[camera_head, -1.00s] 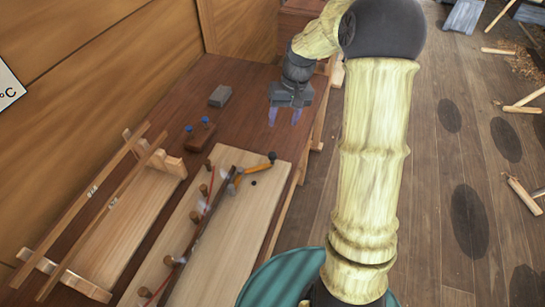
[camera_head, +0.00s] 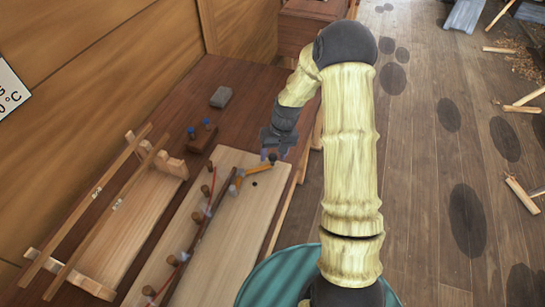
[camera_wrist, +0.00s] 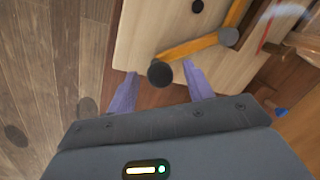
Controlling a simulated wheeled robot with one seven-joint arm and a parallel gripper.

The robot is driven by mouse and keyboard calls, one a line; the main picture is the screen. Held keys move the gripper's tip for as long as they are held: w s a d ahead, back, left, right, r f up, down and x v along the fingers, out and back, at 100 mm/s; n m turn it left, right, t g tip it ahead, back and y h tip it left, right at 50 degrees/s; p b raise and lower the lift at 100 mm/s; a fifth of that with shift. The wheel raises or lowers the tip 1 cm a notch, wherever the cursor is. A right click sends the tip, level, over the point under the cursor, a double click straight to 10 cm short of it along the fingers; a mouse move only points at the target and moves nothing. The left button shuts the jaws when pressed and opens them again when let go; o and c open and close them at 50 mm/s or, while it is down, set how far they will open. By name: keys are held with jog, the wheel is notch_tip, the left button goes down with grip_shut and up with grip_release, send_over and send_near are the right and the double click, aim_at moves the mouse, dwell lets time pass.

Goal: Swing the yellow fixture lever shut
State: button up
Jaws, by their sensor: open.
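The yellow fixture lever (camera_head: 257,169) lies on the pale board (camera_head: 232,245), angled out from its grey pivot toward the board's right edge. In the wrist view the lever's orange arm (camera_wrist: 188,48) runs from the round grey pivot (camera_wrist: 228,37) to a dark knob (camera_wrist: 160,73). My gripper (camera_head: 272,155) is over the knob end, partly hiding it in the head view. In the wrist view my gripper's two purple fingers (camera_wrist: 160,70) are open, with the knob between their tips. Neither finger clearly touches the knob; I cannot tell the height gap.
A wooden frame (camera_head: 110,205) stands at left. A block with blue knobs (camera_head: 201,138) and a grey block (camera_head: 221,97) sit behind.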

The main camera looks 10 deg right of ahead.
jog(key=shift+a+f, duration=0.2)
jog(key=shift+f, duration=1.15)
grip_shut()
jog(key=shift+w, duration=0.1)
